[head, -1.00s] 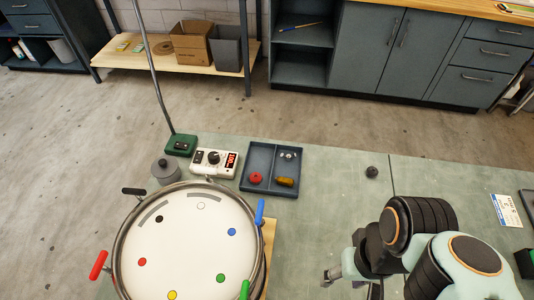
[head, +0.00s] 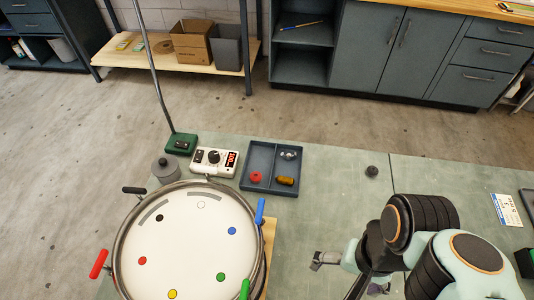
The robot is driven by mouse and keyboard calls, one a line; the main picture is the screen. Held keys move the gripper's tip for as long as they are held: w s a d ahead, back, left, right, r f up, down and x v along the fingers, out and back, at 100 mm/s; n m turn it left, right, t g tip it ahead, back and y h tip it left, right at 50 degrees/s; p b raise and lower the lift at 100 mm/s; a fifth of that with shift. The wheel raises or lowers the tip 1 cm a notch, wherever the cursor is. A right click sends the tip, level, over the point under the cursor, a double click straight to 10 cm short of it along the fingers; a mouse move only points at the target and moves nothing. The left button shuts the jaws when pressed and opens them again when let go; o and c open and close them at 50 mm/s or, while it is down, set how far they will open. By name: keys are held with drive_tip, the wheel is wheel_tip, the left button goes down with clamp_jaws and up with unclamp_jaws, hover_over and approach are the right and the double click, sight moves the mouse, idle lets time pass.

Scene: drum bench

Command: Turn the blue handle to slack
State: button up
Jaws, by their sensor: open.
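The blue handle (head: 260,211) stands at the right rim of the round drum (head: 187,245), roughly upright in the picture, next to the blue dot (head: 232,231) on the white drumhead. My gripper (head: 316,262) is in the head view to the right of the drum, above the green bench top. It is open and empty, and clear of the blue handle. Its fingers are small in the picture and partly hidden by my arm.
Red (head: 98,263), black (head: 133,190) and green (head: 244,290) handles stand around the drum rim. Behind it are a grey lidded pot (head: 165,169), a meter with a red display (head: 214,161) and a divided tray (head: 259,155) of small parts. The bench between drum and arm is clear.

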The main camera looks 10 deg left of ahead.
drive_tip(key=w+r+m+t, duration=0.1)
drive_tip(key=w+r+m, duration=0.3)
drive_tip(key=m, duration=0.7)
drive_tip(key=m+g, duration=0.1)
drive_tip(key=m, duration=0.3)
hover_over(260, 210)
wheel_tip(260, 210, down, 3)
drive_tip(key=shift+w+h, duration=0.1)
drive_tip(key=shift+h, duration=0.3)
drive_tip(key=shift+a+f, duration=0.1)
drive_tip(key=shift+f, duration=0.25)
wheel_tip(260, 210, down, 6)
drive_tip(key=c, duration=1.2)
